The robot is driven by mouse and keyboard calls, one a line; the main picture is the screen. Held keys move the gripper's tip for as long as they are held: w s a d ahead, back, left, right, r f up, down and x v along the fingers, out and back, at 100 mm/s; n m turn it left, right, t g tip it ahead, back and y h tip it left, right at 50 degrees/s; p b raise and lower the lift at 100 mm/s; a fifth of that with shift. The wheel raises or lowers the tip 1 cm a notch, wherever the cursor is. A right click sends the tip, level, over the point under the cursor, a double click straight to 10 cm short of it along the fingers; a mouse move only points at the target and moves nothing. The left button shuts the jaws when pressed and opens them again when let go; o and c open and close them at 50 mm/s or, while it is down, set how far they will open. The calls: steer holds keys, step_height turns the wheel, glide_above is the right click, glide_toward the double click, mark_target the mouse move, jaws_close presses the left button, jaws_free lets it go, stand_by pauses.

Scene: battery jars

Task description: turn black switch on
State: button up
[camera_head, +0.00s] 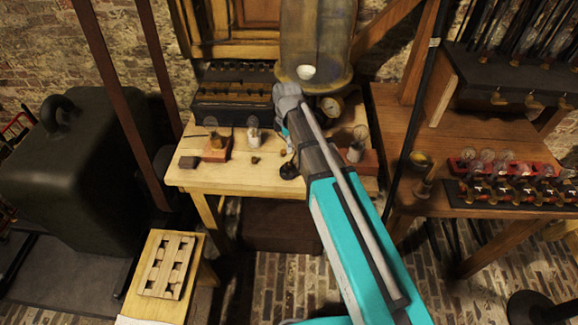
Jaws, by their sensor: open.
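A small dark rounded thing (289,171) sits near the front edge of the wooden table, just below my wrist in the picture. It may be the black switch, but its lever position is too small to tell. My gripper (286,148) is over the table at the end of my arm, close to this dark thing. My wrist and forearm hide much of the gripper, and nothing shows held in it. I cannot tell if it touches the dark thing.
On the wooden table (230,182) stand a brass piece on a wooden block (216,148), a small dark block (189,162), a bulb on a red base (357,148) and a large glass jar (317,50). A right-hand table (440,207) holds several bulbs.

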mark_target(288, 164)
steer(key=shift+f+b, duration=4.85)
steer(key=shift+f, duration=0.3)
jaws_close()
